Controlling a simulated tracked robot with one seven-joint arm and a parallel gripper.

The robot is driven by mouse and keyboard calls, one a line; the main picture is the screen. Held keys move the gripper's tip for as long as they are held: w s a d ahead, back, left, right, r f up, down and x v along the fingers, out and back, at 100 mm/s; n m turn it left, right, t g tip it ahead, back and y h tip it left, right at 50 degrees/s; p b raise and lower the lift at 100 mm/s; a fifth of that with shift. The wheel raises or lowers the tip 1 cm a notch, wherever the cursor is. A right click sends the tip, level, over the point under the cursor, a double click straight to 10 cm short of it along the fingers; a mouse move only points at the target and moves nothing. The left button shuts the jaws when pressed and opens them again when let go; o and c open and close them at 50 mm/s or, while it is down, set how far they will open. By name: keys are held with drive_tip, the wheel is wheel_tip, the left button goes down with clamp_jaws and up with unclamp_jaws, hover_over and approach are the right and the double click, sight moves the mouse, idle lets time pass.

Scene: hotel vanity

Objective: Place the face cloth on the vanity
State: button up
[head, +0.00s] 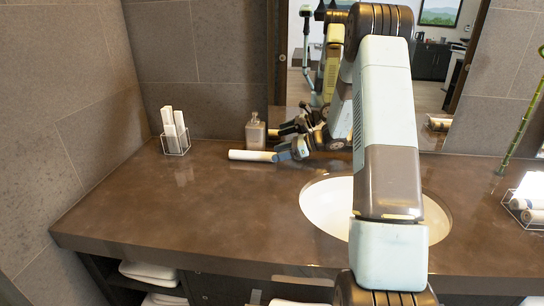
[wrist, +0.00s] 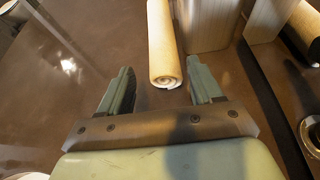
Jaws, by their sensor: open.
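A rolled white face cloth (head: 250,155) lies on the brown vanity top (head: 150,215), toward the back and in front of the soap bottle. It also shows in the wrist view (wrist: 163,45), where its spiral end faces me. My gripper (head: 277,154) is low over the vanity at the right end of the roll. In the wrist view my gripper (wrist: 160,76) is open, with one finger on each side of the roll's near end. Both fingers appear apart from the cloth. I cannot tell whether the fingertips touch the vanity.
A soap bottle (head: 256,132) stands close behind the roll, against the mirror. A clear holder (head: 175,141) with upright white items is at the back left. The sink (head: 328,203) is partly behind my arm. A rack (head: 524,212) with rolls is at right. The front left is clear.

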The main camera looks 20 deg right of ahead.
drive_tip(key=v, duration=0.2)
drive_tip(key=shift+s+d+r, duration=0.15)
drive_tip(key=shift+d+r, duration=0.05)
drive_tip(key=shift+d, duration=0.1)
drive_tip(key=shift+s+a+r, duration=0.1)
drive_tip(key=shift+s+r, duration=0.1)
drive_tip(key=shift+r, duration=0.1)
drive_tip(key=s+a+r+n+g+h, duration=0.2)
drive_tip(key=s+a+r+n+h, duration=0.15)
drive_tip(key=s+r+n, duration=0.4)
drive_tip(key=s+a+r+n+g+h, duration=0.2)
drive_tip(key=s+a+r+n, duration=0.25)
drive_tip(key=s+r, duration=0.45)
drive_tip(key=s+r+n+t+h, duration=0.1)
drive_tip(key=s+r+n+h, duration=0.1)
drive_tip(key=s, duration=0.5)
drive_tip(key=s+d+r+n+t+h, duration=0.1)
drive_tip(key=s+r+n+h, duration=0.1)
drive_tip(key=s+n, duration=0.3)
drive_tip(key=s+d+r+n+t+h, duration=0.1)
drive_tip(key=s+r+n+t+h, duration=0.1)
drive_tip(key=s, duration=0.9)
drive_tip(key=shift+s+r+n+h, duration=0.25)
drive_tip(key=shift+n+h, duration=0.3)
drive_tip(key=shift+n, duration=0.25)
